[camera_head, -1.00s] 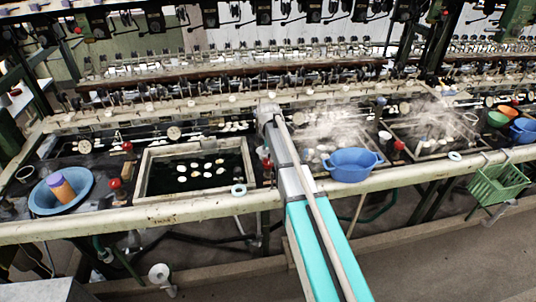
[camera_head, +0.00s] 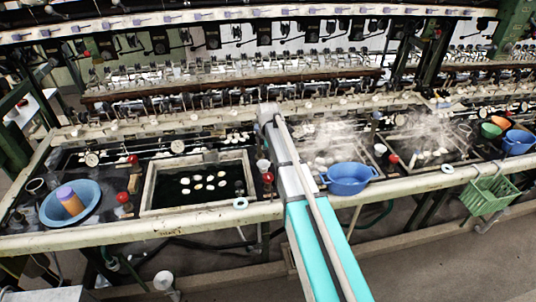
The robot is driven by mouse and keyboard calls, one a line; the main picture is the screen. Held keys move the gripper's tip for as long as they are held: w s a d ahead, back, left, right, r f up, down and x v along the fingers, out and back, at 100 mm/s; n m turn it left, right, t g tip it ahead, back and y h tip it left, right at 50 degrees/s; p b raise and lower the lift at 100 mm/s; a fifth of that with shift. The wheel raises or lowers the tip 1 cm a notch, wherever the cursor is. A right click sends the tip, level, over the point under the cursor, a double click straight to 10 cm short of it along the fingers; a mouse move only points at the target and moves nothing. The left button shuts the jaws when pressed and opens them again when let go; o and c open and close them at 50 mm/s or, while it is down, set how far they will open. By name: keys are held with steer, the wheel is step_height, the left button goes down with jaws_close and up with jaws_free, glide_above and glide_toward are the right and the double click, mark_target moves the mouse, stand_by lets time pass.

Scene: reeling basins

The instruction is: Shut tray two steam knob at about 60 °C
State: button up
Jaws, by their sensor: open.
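Red steam knobs stand along the basin bench: one (camera_head: 123,198) left of the dark left tray (camera_head: 147,187), one (camera_head: 268,178) between that tray and my arm, and one (camera_head: 393,160) right of the blue basin. The left tray holds several pale cocoons in dark water and shows no clear steam. White steam rises over the middle tray, partly behind my arm, and over the tray to its right. I see no number marking tray two and no readable temperature. My arm reaches up the middle to a grey joint; my gripper's fingers are not visible.
A blue basin (camera_head: 348,187) sits at the front rim right of my arm. A light-blue bowl (camera_head: 50,218) with an orange-and-purple bottle (camera_head: 70,202) stands left. A green basket (camera_head: 489,206) hangs at the right. Reeling machinery lines the back.

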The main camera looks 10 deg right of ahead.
steer(key=s+f+m+b, duration=0.6)
steer(key=s+m, duration=0.4)
steer(key=s, duration=0.3)
steer(key=s+f+m+b, duration=0.6)
steer(key=s+m, duration=0.4)
steer(key=s, duration=0.3)
steer(key=shift+m, duration=0.3)
stand_by(0.4)
steer(key=shift+s+a, duration=0.1)
steer(key=shift+r, duration=0.1)
stand_by(1.0)
